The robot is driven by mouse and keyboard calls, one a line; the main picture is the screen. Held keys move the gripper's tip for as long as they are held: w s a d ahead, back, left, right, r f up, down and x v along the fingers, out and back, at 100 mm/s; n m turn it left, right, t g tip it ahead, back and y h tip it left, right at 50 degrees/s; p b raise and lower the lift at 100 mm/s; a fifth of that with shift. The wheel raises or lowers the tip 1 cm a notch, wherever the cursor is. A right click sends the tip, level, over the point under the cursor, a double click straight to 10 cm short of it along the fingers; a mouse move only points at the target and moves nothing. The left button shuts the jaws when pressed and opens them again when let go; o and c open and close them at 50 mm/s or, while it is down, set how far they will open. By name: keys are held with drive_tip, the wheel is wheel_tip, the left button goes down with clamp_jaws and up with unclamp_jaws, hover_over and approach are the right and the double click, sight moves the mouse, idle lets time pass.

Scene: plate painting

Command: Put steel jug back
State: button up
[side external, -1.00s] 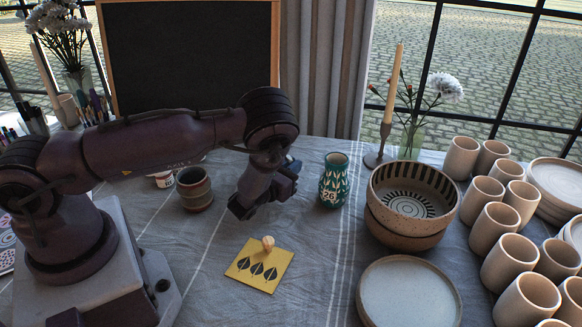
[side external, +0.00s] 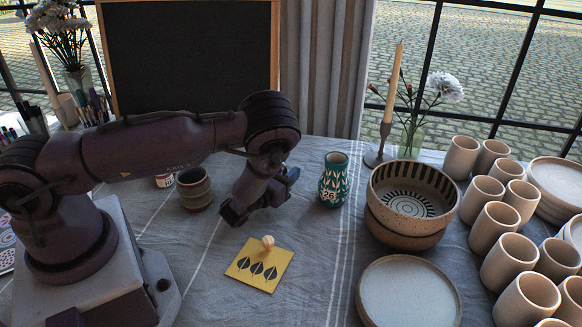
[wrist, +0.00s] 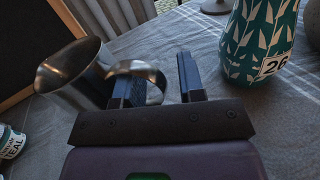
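The steel jug (wrist: 72,75) is at the left of the wrist view, with its open mouth toward the upper left. Its looped handle (wrist: 153,76) overlaps the left finger and shows in the gap between the fingers. The right finger is apart from the handle. My gripper (wrist: 160,80) is open. In the side view my gripper (side external: 262,205) is low over the cloth, between the brown cup and the green vase. The jug is hidden behind my arm there.
The green vase (side external: 333,182) marked 26 stands right of my gripper. A brown cup (side external: 194,189) stands to its left. A yellow card (side external: 258,272) with a wooden knob lies in front. Stacked bowls (side external: 410,205), plates (side external: 410,292) and several beige cups (side external: 493,228) fill the right.

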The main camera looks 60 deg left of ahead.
drive_tip(key=v, duration=0.9)
drive_tip(key=shift+s, duration=0.15)
drive_tip(key=shift+r, duration=0.2)
drive_tip(key=a+r+n+g+y, duration=0.5)
drive_tip(key=r+n+g+y, duration=0.1)
drive_tip(key=r+n+y, duration=0.45)
drive_tip(key=s+a+r+n+g+h, duration=0.2)
drive_tip(key=s+r+n+g, duration=0.7)
drive_tip(key=n+g, duration=0.35)
drive_tip(key=s+d+r+n+t+h, duration=0.3)
drive_tip(key=d+r+n+h, duration=0.2)
drive_tip(key=d+h, duration=0.2)
drive_tip(key=s+d+r+n+t+h, duration=0.3)
drive_tip(key=d+r+n+t+h, duration=0.1)
drive_tip(key=d+h, duration=0.3)
drive_tip(key=shift+r+n+h, duration=0.45)
drive_tip(key=shift+r+n, duration=0.05)
drive_tip(key=shift+r, duration=0.25)
